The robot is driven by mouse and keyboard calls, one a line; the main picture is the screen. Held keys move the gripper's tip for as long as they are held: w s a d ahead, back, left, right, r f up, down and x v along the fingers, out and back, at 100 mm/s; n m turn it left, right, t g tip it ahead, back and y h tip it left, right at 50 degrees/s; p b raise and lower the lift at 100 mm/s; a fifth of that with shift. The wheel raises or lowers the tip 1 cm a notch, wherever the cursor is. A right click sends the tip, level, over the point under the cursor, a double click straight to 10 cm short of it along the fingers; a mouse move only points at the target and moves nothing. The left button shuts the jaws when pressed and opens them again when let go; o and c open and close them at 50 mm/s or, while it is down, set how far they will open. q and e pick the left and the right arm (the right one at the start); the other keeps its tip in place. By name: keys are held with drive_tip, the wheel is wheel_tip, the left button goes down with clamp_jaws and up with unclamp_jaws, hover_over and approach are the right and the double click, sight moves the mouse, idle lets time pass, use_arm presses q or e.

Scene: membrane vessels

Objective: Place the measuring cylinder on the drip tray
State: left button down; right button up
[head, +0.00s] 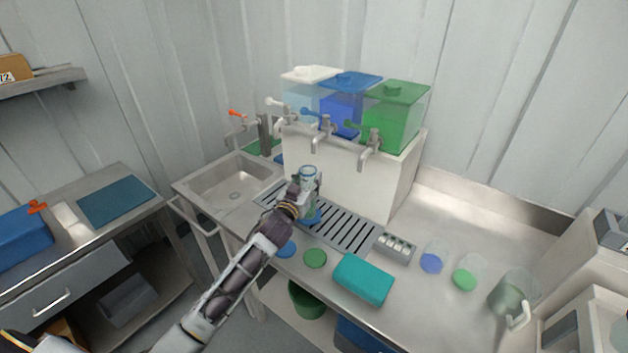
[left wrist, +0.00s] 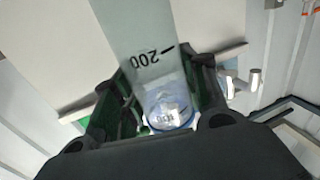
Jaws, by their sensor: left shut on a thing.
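The measuring cylinder (head: 308,173) is clear with a blue foot, and my left gripper (head: 304,187) is shut on it. In the left wrist view the clear cylinder (left wrist: 138,42), with a "200" mark, runs between the two dark fingers of the gripper (left wrist: 165,92). The drip tray (head: 350,234) is a grey slatted grate in front of the white dispenser stand. The cylinder looks upright over the tray's left part. My gripper partly hides it, and I cannot tell whether its foot touches the slats. My right gripper is not in view.
White, blue (head: 350,100) and green (head: 395,115) tanks with taps overhang the tray's back. A sink (head: 232,185) is at left.

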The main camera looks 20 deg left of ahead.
use_arm(q)
drive_tip(key=shift+w+d, duration=0.15)
drive_tip(key=shift+w, duration=1.95)
drive_tip(key=shift+w+f+p, duration=0.2)
drive_tip(key=shift+f, duration=0.65)
drive_tip(key=shift+w+f+p, duration=0.15)
drive_tip(key=shift+w+f, duration=0.05)
drive_tip(key=shift+f, duration=0.85)
drive_tip(key=c, duration=0.8)
unclamp_jaws()
drive_tip(key=shift+s+r, duration=0.1)
drive_tip(key=shift+r, duration=0.05)
